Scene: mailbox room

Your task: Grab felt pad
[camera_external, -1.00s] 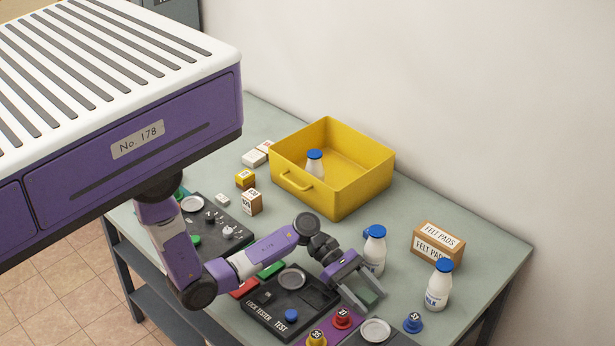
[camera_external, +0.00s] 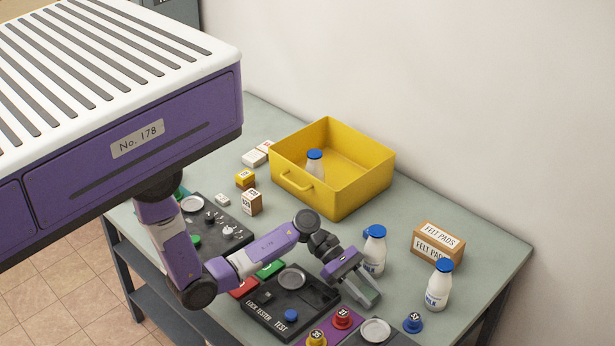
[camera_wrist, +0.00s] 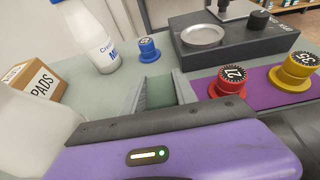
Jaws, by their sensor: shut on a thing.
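My gripper (camera_external: 364,292) is low over the table's front part, between the milk bottles and the dark panel. Its two fingers are shut on a dark green felt pad (camera_wrist: 161,92), which shows between them in the wrist view. In the external view the fingers mostly hide the pad. I cannot tell whether the pad touches the table. The cardboard box marked FELT PADS (camera_external: 438,247) stands behind, to the right; it also shows at the left of the wrist view (camera_wrist: 36,84).
A milk bottle (camera_external: 374,252) stands close behind my gripper, another (camera_external: 438,286) to its right. A blue numbered knob (camera_external: 412,323), red knob (camera_external: 342,318) and yellow knob (camera_external: 317,338) are near. A yellow bin (camera_external: 330,190) holds a bottle. The lock tester (camera_external: 275,310) lies left.

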